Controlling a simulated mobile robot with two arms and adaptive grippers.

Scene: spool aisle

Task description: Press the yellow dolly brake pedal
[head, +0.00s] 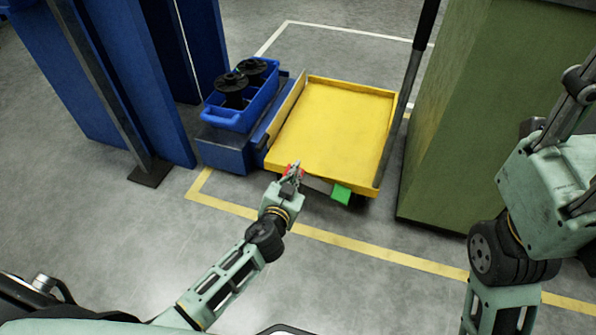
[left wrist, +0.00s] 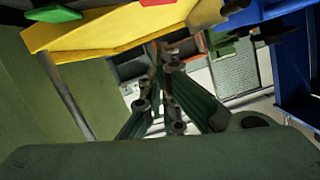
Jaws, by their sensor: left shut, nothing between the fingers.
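The yellow dolly (head: 335,125) stands on the grey floor in the head view, its flat deck empty. A green pedal-like block (head: 341,193) sticks out low at its near edge; it also shows at the top left of the left wrist view (left wrist: 52,10). A red piece is at the near left corner, partly hidden by my left gripper (head: 295,170). That gripper is shut and empty, at or very close to the red piece; contact cannot be told. I see no yellow pedal distinct from the dolly. My right gripper (head: 578,95) is partly cut off at the right edge.
A blue bin (head: 232,116) with black spools stands left of the dolly on a blue base. Blue rack posts (head: 140,75) rise further left. A green cabinet (head: 470,115) stands close on the right. A yellow floor line (head: 380,253) crosses open floor in front.

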